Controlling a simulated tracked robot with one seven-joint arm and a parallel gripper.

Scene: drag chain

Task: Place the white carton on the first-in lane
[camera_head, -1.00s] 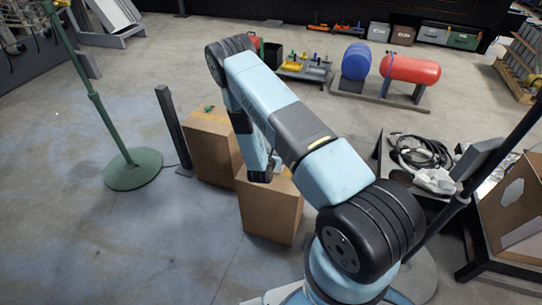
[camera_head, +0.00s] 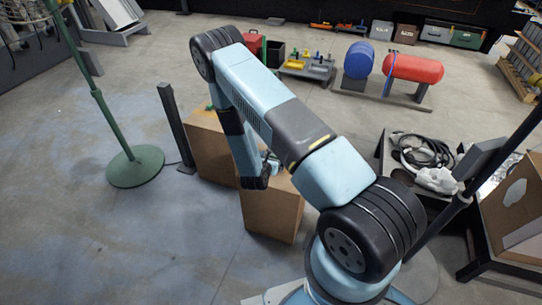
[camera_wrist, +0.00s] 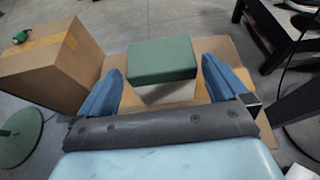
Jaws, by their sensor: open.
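In the wrist view a block with a green top (camera_wrist: 162,59) and a pale whitish front face (camera_wrist: 166,94) sits on a brown cardboard box (camera_wrist: 222,48). I cannot tell whether the pale part is the white carton or the block's own side. My gripper (camera_wrist: 163,66) is open, its two blue fingers pointing toward the block, one on each side. I see no grip on it. In the head view the brown box (camera_head: 272,212) stands on the floor, its top mostly hidden by my arm. I cannot make out the first-in lane.
A second brown box (camera_head: 207,150) with a small green tool on top stands close by on the left. A dark post (camera_head: 175,130) and a green stand (camera_head: 135,167) are further left. A low table with hoses (camera_head: 420,160) is right. Floor at front left is clear.

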